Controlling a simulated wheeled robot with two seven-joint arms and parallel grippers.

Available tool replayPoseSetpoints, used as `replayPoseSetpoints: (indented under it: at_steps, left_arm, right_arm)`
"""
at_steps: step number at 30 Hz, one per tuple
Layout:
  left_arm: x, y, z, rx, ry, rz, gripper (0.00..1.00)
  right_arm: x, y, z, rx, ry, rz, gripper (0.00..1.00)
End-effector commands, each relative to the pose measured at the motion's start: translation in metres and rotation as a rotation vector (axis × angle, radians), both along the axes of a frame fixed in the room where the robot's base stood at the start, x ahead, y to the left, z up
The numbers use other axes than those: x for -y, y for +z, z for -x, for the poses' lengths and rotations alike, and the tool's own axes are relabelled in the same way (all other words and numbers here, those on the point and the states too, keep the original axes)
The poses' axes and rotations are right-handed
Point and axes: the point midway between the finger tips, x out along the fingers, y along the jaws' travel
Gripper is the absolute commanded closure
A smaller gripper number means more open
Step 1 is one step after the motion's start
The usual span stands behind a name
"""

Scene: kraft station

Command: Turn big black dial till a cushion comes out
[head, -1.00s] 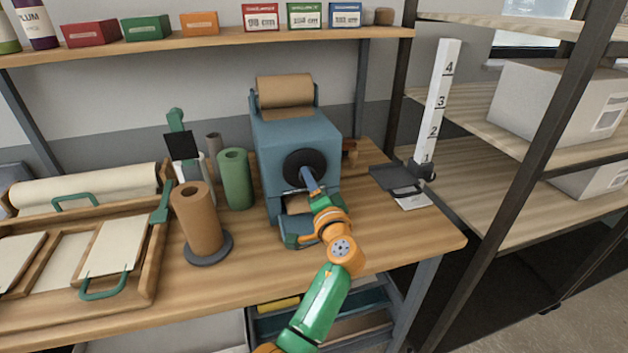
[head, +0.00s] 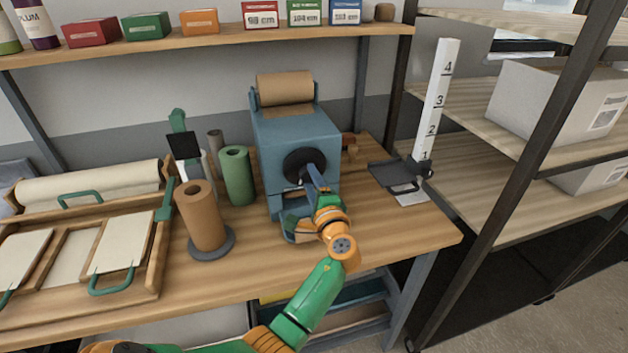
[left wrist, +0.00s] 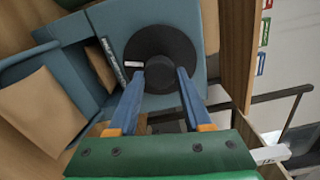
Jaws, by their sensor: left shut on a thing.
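The big black dial (head: 304,166) is a round disc on the front of the blue machine (head: 290,135). In the left wrist view the dial (left wrist: 160,58) has a small white mark near its left edge. My left gripper (head: 312,176) reaches the dial from the front. Its two blue fingers (left wrist: 160,88) are shut on the dial's central knob, one on each side. A brown paper roll (head: 285,88) sits on top of the machine. In the left wrist view a tan paper piece (left wrist: 40,108) shows by the machine's lower blue part. My right gripper is not in view.
A brown roll (head: 200,220) on a round base and a green roll (head: 237,175) stand left of the machine. A numbered white post (head: 437,105) and a dark tray (head: 398,178) stand to its right. The table front (head: 260,260) is clear.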

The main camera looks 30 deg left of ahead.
Motion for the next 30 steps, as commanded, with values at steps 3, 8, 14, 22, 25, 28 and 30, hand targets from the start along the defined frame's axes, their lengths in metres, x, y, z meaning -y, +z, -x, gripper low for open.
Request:
replayPoseSetpoints:
  at_steps: [3, 8, 14, 22, 25, 28, 30]
  left_arm:
    - [-0.002, 0.009, -0.001, 0.009, 0.003, -0.018, 1.00]
    - [-0.002, 0.009, -0.001, 0.009, 0.002, -0.020, 1.00]
    - [-0.002, 0.009, -0.001, 0.010, 0.002, -0.019, 0.47]
    - [-0.001, 0.005, -0.001, 0.003, 0.001, -0.014, 0.19]
    - [0.000, 0.004, 0.000, 0.001, 0.000, -0.012, 0.19]
    - [0.008, 0.002, 0.006, 0.002, -0.002, -0.010, 0.19]
    - [0.019, 0.001, 0.017, 0.004, -0.001, -0.007, 0.19]
  right_arm:
    - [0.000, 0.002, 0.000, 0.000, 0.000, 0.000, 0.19]
    - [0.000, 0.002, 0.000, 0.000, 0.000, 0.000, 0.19]
    - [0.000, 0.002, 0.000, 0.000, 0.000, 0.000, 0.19]
    - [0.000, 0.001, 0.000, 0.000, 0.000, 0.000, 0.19]
    - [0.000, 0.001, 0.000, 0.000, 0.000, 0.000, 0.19]
    - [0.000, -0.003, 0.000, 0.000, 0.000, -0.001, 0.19]
    - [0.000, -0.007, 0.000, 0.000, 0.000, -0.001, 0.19]
